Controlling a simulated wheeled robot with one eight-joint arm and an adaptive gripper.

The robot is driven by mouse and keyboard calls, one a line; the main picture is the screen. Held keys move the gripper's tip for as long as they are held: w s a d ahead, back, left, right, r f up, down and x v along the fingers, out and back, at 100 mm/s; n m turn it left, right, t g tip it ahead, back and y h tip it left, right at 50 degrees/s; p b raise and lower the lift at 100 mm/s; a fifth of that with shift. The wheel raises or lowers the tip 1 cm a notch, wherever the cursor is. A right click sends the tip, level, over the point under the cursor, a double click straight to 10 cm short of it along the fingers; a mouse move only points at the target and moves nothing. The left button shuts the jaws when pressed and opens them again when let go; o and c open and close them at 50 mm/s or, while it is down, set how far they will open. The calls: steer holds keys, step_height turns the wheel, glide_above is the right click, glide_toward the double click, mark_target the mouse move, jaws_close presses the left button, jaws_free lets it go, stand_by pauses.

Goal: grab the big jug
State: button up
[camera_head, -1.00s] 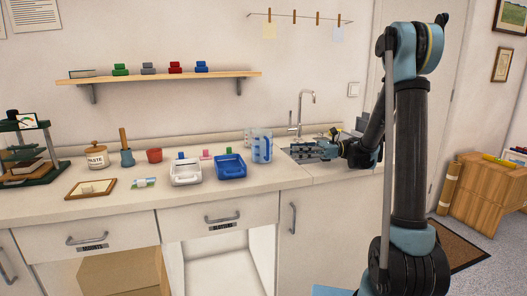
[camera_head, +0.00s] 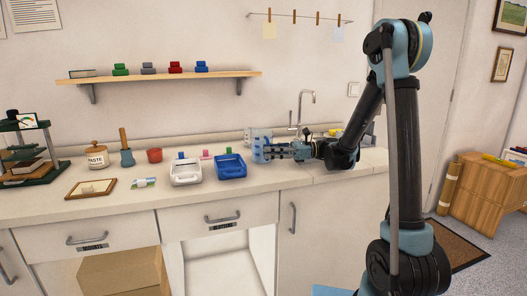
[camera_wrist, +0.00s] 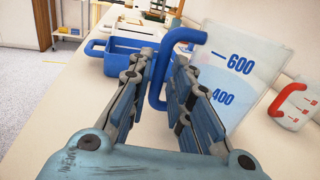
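The big jug is clear, with blue measuring marks and a blue handle; it stands on the counter in the head view (camera_head: 257,139) and fills the upper right of the wrist view (camera_wrist: 238,70). My gripper (camera_head: 270,152) reaches it level from the right, at its handle side. In the wrist view my gripper (camera_wrist: 162,75) is open, with the blue handle (camera_wrist: 157,90) between its two fingers. A gap shows beside the handle; contact cannot be told. A smaller jug with a red handle (camera_wrist: 292,98) is at the right edge of the wrist view.
A blue tray (camera_head: 230,168) and a white tray (camera_head: 186,173) stand left of the jug. The sink tap (camera_head: 303,108) is behind my gripper.

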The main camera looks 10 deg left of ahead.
steer(key=shift+s+a, duration=0.25)
steer(key=shift+a, duration=0.4)
jaws_close()
steer(key=shift+r, duration=0.25)
